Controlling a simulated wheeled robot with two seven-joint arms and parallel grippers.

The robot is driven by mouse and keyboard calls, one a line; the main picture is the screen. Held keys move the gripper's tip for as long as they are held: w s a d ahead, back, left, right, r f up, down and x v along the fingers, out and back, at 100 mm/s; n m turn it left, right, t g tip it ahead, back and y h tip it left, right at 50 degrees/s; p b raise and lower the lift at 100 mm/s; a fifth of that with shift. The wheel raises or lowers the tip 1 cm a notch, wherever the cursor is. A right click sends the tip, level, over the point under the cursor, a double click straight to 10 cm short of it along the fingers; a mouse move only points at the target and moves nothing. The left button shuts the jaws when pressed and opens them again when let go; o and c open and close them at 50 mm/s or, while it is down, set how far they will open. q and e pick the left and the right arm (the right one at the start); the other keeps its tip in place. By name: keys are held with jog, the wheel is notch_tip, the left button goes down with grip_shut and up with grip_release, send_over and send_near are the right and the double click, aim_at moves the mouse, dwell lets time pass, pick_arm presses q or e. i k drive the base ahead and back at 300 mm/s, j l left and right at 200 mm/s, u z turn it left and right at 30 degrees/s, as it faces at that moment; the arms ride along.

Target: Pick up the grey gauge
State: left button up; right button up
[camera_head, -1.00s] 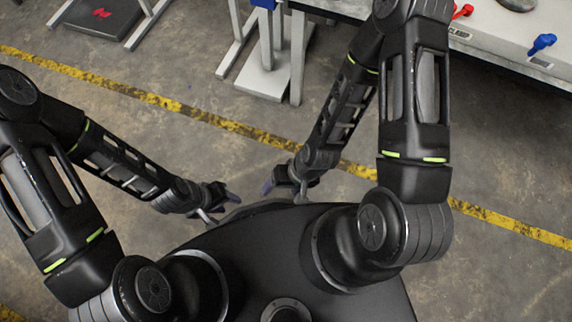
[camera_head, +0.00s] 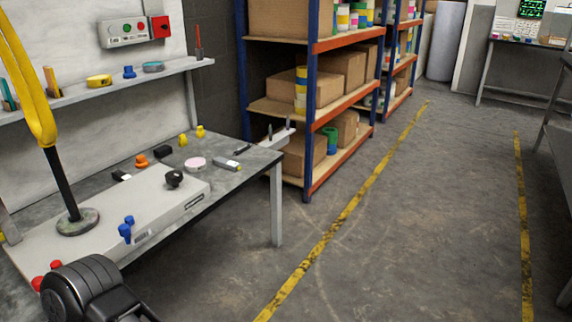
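A small grey block with a darker end (camera_head: 227,163), which may be the grey gauge, lies flat near the right end of the workbench (camera_head: 255,160). It is too small to identify surely. It lies right of a pale pink disc (camera_head: 195,163) and is not being touched. Neither gripper is in view; only a black part of my own arm shows at the lower left.
On the bench are a white panel (camera_head: 150,205) with a black knob (camera_head: 174,178) and blue clamps (camera_head: 126,230), plus yellow and orange pieces. A yellow-strapped pole (camera_head: 62,185) stands at left.

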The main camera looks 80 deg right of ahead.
aim_at(223, 162)
jog(key=z, duration=2.25)
